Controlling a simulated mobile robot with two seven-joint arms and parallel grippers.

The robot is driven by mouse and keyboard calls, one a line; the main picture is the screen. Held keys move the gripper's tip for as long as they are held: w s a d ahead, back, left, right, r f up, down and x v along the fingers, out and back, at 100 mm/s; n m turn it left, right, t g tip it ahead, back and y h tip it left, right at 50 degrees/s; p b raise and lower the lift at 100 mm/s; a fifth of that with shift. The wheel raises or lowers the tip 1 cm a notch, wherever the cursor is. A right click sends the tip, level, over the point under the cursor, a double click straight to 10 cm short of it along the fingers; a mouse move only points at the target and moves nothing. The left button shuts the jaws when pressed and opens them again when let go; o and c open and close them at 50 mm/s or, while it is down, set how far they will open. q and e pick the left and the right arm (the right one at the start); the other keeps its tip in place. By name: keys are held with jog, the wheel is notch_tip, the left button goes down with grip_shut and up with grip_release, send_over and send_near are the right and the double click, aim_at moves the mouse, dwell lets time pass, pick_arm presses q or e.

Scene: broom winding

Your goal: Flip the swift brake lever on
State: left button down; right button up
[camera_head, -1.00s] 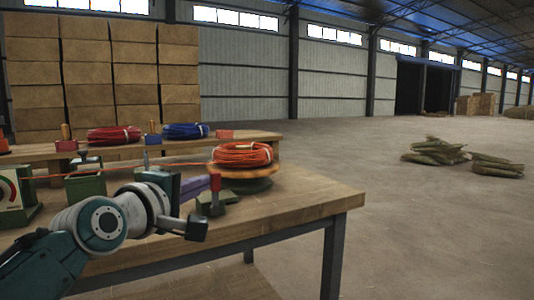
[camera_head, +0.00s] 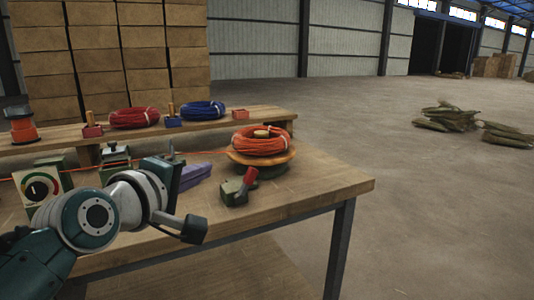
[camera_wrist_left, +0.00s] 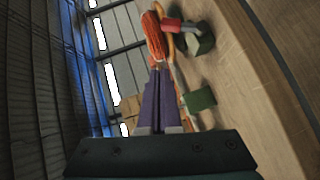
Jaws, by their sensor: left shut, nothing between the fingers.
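The swift brake (camera_head: 234,191) is a small grey-green block on the near table, in front of the swift. Its red lever (camera_head: 250,175) leans up and to the right; the lever also shows near the top of the left wrist view (camera_wrist_left: 172,25). The swift (camera_head: 262,157) is a wooden disc on a green base, bearing an orange wire coil (camera_head: 262,141). My left gripper (camera_head: 208,170) has purple fingers, shut and empty, left of the brake and apart from the lever. The fingers also show in the left wrist view (camera_wrist_left: 160,76). My right gripper is out of view.
An orange wire runs left from the swift past a green device (camera_head: 116,160) and a dial box (camera_head: 41,187). A back bench (camera_head: 65,134) holds red (camera_head: 135,118) and blue (camera_head: 203,110) coils. The near table's right front (camera_head: 310,190) is clear.

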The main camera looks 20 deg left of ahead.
pick_arm(q)
jog(key=shift+r+p+v, duration=0.15)
jog(key=shift+p+v, duration=0.1)
jog(key=shift+v, duration=0.85)
jog(key=shift+r+p+v, duration=0.15)
jog(key=shift+p+v, duration=0.05)
jog(key=shift+v, duration=0.9)
jog(key=shift+w, duration=0.1)
